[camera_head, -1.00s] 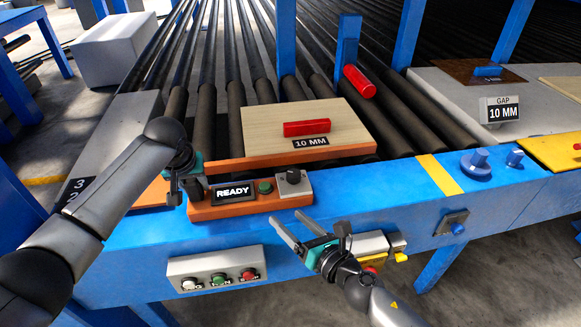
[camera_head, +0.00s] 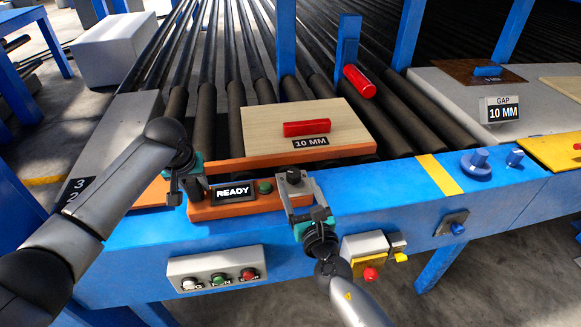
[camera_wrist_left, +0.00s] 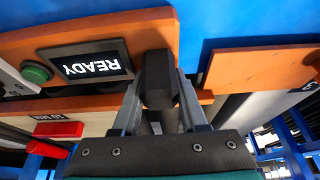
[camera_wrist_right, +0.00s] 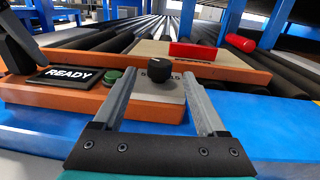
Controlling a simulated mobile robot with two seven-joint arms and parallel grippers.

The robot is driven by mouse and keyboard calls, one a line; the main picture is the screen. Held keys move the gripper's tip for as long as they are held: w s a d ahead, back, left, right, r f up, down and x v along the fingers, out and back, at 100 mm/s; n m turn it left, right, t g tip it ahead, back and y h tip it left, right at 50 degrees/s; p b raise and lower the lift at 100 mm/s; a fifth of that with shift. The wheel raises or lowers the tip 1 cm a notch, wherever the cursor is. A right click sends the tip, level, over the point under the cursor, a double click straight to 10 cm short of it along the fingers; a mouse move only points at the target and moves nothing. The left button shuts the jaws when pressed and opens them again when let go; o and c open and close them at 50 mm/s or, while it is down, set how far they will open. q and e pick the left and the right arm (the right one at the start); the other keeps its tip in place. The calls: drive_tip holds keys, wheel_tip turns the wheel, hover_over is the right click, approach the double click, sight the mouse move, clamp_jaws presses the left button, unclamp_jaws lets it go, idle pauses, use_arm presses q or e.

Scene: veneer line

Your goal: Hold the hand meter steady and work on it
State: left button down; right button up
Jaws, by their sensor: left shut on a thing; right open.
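The hand meter (camera_head: 236,208) is an orange unit on the blue frame edge, with a READY display (camera_head: 233,192), a green button (camera_head: 265,187) and a black knob (camera_head: 293,175) on a grey plate. My left gripper (camera_head: 177,190) is shut on the dark grip at the meter's left end; the left wrist view shows this grip (camera_wrist_left: 158,80) between the fingers. My right gripper (camera_head: 296,196) is open at the meter's right end. In the right wrist view its fingers stand on either side of the knob (camera_wrist_right: 158,76), with gaps visible; contact is not visible.
A wooden board (camera_head: 300,125) marked 10 MM with a red handle (camera_head: 306,128) lies behind the meter. Below is a grey button box (camera_head: 217,268). A yellow box with a red button (camera_head: 370,272) is near my right arm. Rollers (camera_head: 207,130) stretch behind.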

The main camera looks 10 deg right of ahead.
drive_tip(key=shift+w+a, duration=0.15)
drive_tip(key=shift+w, duration=1.85)
drive_tip(key=shift+w+a, duration=0.1)
drive_tip(key=shift+w, duration=1.85)
drive_tip(key=shift+c, duration=0.3)
clamp_jaws()
